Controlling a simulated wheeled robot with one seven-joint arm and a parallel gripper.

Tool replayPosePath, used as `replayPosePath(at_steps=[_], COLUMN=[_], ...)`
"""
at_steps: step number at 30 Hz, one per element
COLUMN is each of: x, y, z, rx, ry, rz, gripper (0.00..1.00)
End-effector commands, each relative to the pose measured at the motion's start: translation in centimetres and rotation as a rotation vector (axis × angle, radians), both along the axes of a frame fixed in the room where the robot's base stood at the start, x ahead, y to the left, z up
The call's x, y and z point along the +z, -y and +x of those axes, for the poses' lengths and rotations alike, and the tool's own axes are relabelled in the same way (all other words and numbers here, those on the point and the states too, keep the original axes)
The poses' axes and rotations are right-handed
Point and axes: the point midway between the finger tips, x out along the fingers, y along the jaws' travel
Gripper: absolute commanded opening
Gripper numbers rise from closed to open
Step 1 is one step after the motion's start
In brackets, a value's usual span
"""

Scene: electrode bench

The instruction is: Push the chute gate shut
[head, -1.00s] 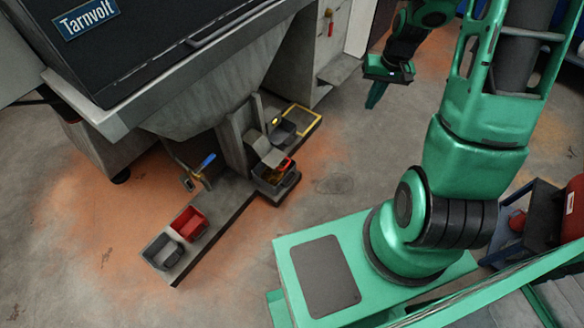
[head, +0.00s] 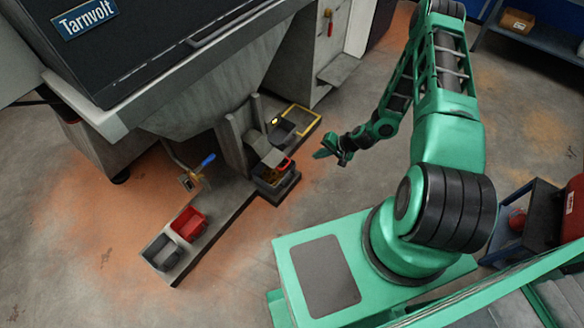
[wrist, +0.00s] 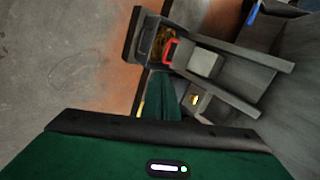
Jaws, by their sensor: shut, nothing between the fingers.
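The chute (head: 232,145) stands under the hopper as a grey upright channel. A light grey plate (head: 268,150), which looks like the chute gate, sits tilted at its front, above a dark bin (head: 272,178) with a red rim and yellowish contents. The plate also shows in the wrist view (wrist: 205,62), right of the bin (wrist: 152,42); I cannot tell how far the gate stands open. My gripper (head: 321,152) is shut and empty, to the right of the plate and apart from it. Its green fingers (wrist: 164,94) point towards the chute in the wrist view.
The hopper (head: 185,105) hangs over the chute. A blue-handled lever (head: 206,160) is left of the chute. A red bin (head: 189,224) and a grey bin (head: 162,252) sit on the low rail's near end. A yellow-framed spot (head: 305,119) lies at its far end. Floor between rail and base is clear.

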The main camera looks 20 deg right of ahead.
Motion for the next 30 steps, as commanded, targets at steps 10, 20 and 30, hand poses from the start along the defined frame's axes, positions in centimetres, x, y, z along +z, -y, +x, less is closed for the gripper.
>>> replayPosePath(at_steps=[10, 20, 30], x=[-6.0, -8.7, -13.5], y=[-2.8, -4.2, -6.7], z=[-1.4, 0.1, 3.3], rx=[-0.159, -0.168, -0.168], ry=[0.023, 0.027, 0.025], rz=[0.087, 0.092, 0.092], gripper=[0.0, 0.0, 0.0])
